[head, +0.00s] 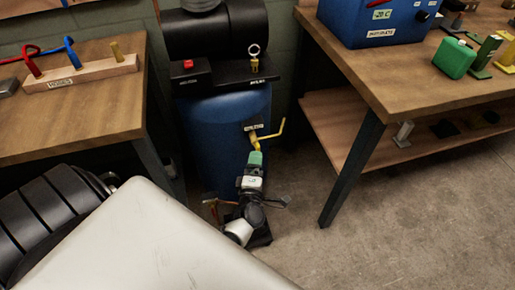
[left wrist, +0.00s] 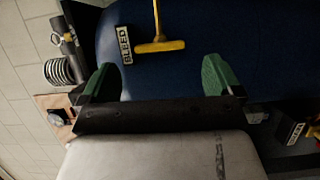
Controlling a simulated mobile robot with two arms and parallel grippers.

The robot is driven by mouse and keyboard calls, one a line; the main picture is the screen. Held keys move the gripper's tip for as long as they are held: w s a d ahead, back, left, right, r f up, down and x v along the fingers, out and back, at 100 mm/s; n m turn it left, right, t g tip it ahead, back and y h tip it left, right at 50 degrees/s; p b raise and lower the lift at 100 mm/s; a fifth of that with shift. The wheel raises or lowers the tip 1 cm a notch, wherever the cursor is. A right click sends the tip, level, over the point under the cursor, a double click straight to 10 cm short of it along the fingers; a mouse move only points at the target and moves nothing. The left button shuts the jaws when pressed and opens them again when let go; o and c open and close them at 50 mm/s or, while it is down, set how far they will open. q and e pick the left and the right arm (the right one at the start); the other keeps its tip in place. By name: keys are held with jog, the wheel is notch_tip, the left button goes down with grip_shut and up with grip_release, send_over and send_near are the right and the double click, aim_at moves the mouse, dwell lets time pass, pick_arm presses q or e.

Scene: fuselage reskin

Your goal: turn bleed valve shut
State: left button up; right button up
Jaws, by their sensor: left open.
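The bleed valve (head: 268,136) is a yellow bent lever low on the front of the blue tank (head: 222,135), below a small label. In the left wrist view the yellow valve (left wrist: 160,46) shows as a crossbar with a thin rod, beside a label reading BLEED (left wrist: 125,45). My left gripper (head: 255,159) is just below the valve in the head view, with a green fingertip showing. In the left wrist view my left gripper (left wrist: 159,76) has its green fingers wide apart. The valve lies beyond the gap between them, apart from both. My right gripper is not in view.
A black shelf on the tank carries a red button (head: 188,64) and a brass ring pull (head: 254,57). A wooden bench (head: 90,105) with a hook rack stands left. Another bench (head: 385,70) with a blue box (head: 375,22) stands right. The floor (head: 400,225) at right is clear.

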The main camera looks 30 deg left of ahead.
pick_arm(q)
jog(key=shift+v, duration=2.3)
